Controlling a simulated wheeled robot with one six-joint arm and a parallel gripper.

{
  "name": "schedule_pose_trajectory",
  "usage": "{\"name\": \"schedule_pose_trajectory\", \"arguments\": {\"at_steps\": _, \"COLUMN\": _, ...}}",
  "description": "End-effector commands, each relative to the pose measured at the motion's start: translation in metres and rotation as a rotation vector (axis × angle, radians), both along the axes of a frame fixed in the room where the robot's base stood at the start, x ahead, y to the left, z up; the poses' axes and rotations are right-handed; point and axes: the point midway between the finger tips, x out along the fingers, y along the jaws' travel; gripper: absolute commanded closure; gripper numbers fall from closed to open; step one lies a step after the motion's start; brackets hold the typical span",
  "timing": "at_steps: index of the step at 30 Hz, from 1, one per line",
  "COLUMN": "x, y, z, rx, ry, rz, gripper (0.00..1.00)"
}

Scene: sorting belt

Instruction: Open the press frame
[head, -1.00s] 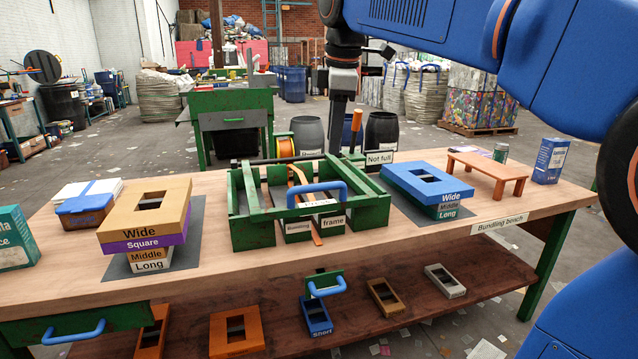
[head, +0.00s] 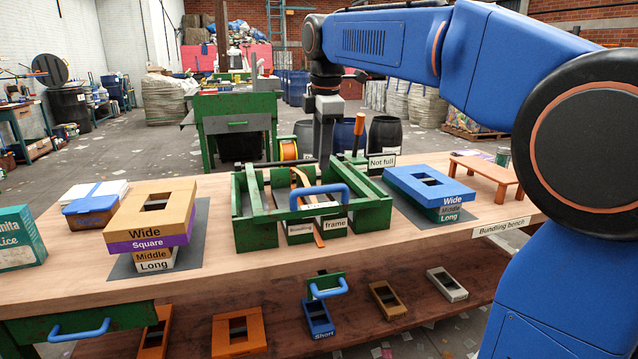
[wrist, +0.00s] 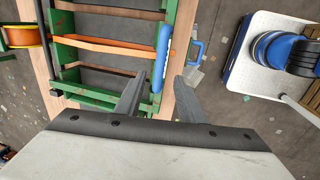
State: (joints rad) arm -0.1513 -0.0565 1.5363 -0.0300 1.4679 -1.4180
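The green press frame (head: 255,232) stands mid-bench with its gate down and labelled "Bundling frame". A blue bar handle (head: 319,194) runs along the gate's top front; it also shows in the wrist view (wrist: 161,55). An orange strap (head: 302,190) passes through the frame. My gripper (head: 325,160) points down over the frame, its fingertips partly hidden by the handle area. In the wrist view my gripper (wrist: 158,88) is open, with its fingers apart on either side of the handle's near end. It holds nothing; I cannot tell whether a finger touches the handle.
Left of the frame is a stack topped by a tan "Wide" block (head: 150,222); right is a stack topped by a blue "Wide" block (head: 428,183). An orange-handled lever (head: 359,128) and a "Not full" sign (head: 382,162) stand behind. A small wooden stand (head: 490,172) is at right.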

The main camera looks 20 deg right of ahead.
Motion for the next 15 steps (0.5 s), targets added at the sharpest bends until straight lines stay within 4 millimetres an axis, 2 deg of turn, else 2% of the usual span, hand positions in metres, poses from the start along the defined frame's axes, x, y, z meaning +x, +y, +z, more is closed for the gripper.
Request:
{"name": "schedule_pose_trajectory", "arguments": {"at_steps": 9, "x": 0.01, "y": 0.0, "z": -0.054, "rx": 0.0, "ry": 0.002, "rz": 0.0, "gripper": 0.64}}
{"name": "schedule_pose_trajectory", "arguments": {"at_steps": 15, "x": 0.015, "y": 0.0, "z": -0.077, "rx": 0.0, "ry": 0.001, "rz": -0.001, "gripper": 0.64}}
